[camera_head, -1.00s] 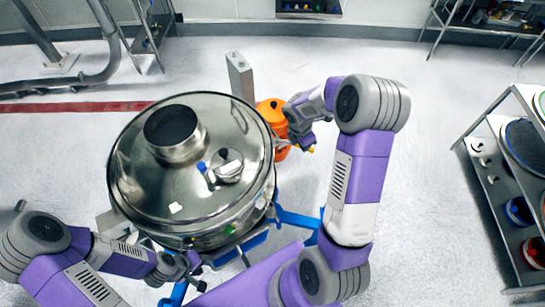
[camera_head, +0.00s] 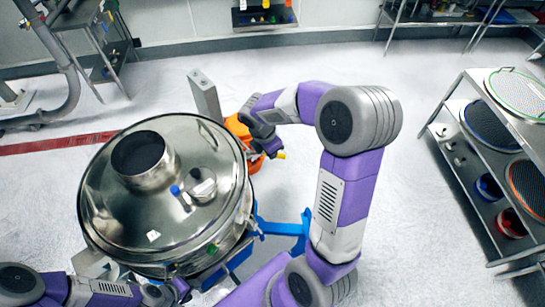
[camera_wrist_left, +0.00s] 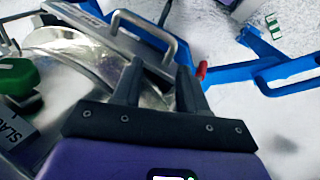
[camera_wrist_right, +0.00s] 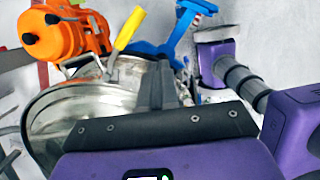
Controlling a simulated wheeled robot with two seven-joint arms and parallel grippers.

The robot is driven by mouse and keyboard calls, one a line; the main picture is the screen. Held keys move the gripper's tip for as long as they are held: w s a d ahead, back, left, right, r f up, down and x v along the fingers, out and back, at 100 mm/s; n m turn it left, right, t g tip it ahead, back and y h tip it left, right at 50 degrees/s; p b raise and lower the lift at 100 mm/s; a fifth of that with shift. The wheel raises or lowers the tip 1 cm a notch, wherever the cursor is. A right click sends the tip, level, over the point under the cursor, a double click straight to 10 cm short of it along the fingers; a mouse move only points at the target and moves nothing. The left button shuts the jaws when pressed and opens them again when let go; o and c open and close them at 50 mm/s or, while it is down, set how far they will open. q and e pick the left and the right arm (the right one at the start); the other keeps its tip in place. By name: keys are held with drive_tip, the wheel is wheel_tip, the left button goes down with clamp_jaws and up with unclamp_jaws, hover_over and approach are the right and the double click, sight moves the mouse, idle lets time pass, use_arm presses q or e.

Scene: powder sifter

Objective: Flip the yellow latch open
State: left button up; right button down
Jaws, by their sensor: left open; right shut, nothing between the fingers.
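The yellow latch handle (camera_head: 281,155) sticks out on the right side of the steel sifter (camera_head: 100,205). It also shows in the right wrist view (camera_wrist_right: 130,28), raised at a slant above the rim. My right gripper (camera_wrist_right: 160,66) is shut and empty, with its fingertips just below and right of the yellow handle in that view. I cannot tell whether they touch it. In the head view my right gripper (camera_head: 270,148) hides part of the latch. My left gripper (camera_wrist_left: 158,68) is open and empty by the sifter's lower side, near a metal handle (camera_wrist_left: 145,28).
An orange motor (camera_head: 238,128) stands behind the sifter beside a grey post (camera_head: 204,95). A blue frame (camera_head: 285,228) juts out on the right. A green knob (camera_wrist_left: 18,76) and a red-tipped part (camera_wrist_left: 202,70) are near my left gripper. A shelf (camera_head: 455,130) stands right; open floor lies between.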

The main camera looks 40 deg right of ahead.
drive_tip(key=v, duration=0.3)
drive_tip(key=shift+s+r, duration=0.2)
idle(0.4)
